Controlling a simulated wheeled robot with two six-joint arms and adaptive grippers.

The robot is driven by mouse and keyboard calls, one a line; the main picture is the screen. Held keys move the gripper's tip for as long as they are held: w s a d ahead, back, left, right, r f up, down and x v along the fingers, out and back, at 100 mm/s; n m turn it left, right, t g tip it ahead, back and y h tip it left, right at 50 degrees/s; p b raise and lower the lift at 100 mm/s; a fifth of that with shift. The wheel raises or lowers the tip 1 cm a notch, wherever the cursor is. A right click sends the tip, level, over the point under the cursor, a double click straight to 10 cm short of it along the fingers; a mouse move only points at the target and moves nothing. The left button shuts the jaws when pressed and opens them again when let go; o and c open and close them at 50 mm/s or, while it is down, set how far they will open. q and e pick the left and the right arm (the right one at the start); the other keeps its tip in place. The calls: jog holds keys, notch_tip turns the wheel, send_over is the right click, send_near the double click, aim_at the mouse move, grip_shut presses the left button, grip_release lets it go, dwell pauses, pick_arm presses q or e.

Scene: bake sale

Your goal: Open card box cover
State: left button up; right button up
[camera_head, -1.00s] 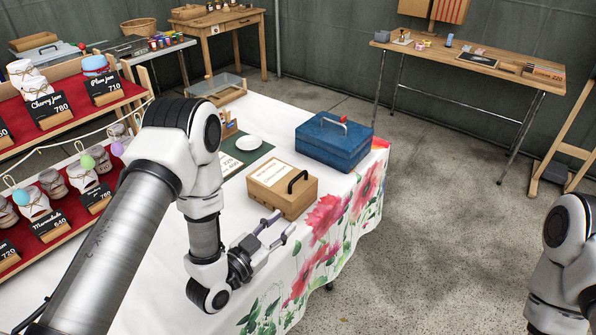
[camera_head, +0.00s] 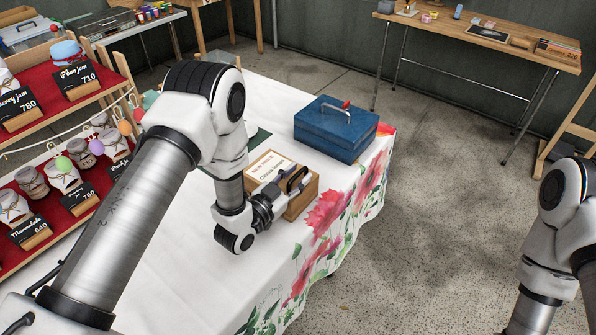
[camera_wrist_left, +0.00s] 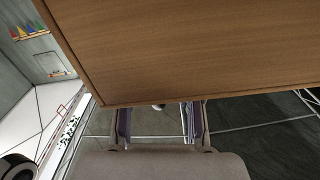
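The card box is a light wooden box (camera_head: 303,202) with a white label (camera_head: 268,167) on top. It stands near the right edge of the flower-print table. My left gripper (camera_head: 292,182) is at the box's front right side, by its dark handle, which it partly covers. In the left wrist view, a wooden panel of the box (camera_wrist_left: 190,50) fills the upper part. The two fingers (camera_wrist_left: 158,118) stand apart at the panel's lower edge, with a gap between them. Whether they touch the handle is hard to tell. My right gripper is out of view.
A blue metal box (camera_head: 336,130) with a handle stands behind the card box. A jam stand with red shelves (camera_head: 90,100) is at the left. The white tablecloth (camera_head: 165,265) is bare in front. A side table (camera_head: 470,35) stands at the back right.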

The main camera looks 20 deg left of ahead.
pick_arm(q)
jog(key=shift+w+d, duration=0.1)
jog(key=shift+w, duration=0.25)
jog(key=shift+r, duration=0.1)
grip_shut()
